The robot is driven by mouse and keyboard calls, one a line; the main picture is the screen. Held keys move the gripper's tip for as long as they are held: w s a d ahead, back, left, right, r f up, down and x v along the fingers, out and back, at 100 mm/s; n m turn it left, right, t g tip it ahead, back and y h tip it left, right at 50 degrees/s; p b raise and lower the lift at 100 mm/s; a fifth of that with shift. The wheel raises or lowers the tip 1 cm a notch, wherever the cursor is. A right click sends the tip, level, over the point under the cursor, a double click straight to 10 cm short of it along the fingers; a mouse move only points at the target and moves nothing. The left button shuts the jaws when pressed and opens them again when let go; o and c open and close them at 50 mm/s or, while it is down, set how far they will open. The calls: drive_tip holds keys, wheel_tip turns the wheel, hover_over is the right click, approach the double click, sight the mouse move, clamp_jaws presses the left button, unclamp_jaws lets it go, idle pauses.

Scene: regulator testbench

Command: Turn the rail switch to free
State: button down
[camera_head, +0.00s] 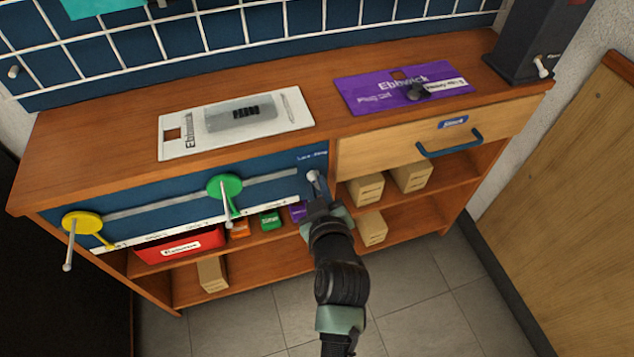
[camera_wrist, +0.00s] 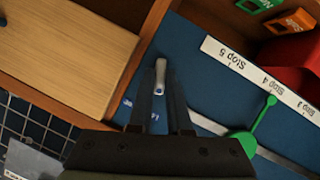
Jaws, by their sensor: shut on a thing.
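The rail switch (camera_head: 312,176) is a small pale lever at the right end of the blue panel (camera_head: 150,228) on the bench front, under a small label that I cannot read fully. My gripper (camera_head: 317,196) reaches it from the front. In the wrist view the pale switch lever (camera_wrist: 160,72) stands between the two dark fingertips of my gripper (camera_wrist: 162,92), which are shut on it. The fingers hide the lever's lower part. A grey rail (camera_head: 150,207) runs along the panel, with a green slider (camera_head: 224,186) near its middle and a yellow slider (camera_head: 82,222) at its left end.
A wooden drawer (camera_head: 400,150) with a blue handle (camera_head: 450,144) is right of the panel. Shelves below hold wooden blocks (camera_head: 370,228), a red bin (camera_head: 180,243) and small coloured boxes. A white card (camera_head: 180,138) and a purple card (camera_head: 365,95) lie on the top.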

drive_tip(key=m+y, duration=0.2)
drive_tip(key=m, duration=0.1)
drive_tip(key=m+g+y+b, duration=0.1)
drive_tip(key=m+y, duration=0.1)
drive_tip(key=m, duration=0.1)
drive_tip(key=m+y, duration=0.2)
drive_tip(key=m, duration=0.1)
drive_tip(key=shift+w+d, duration=0.15)
drive_tip(key=shift+d, duration=0.25)
drive_tip(key=shift+m+b, duration=0.3)
idle(0.4)
drive_tip(key=c, duration=0.9)
unclamp_jaws()
drive_tip(key=shift+f, duration=0.1)
drive_tip(key=shift+o, duration=0.2)
drive_tip(key=p+v, duration=0.3)
drive_tip(key=v, duration=1)
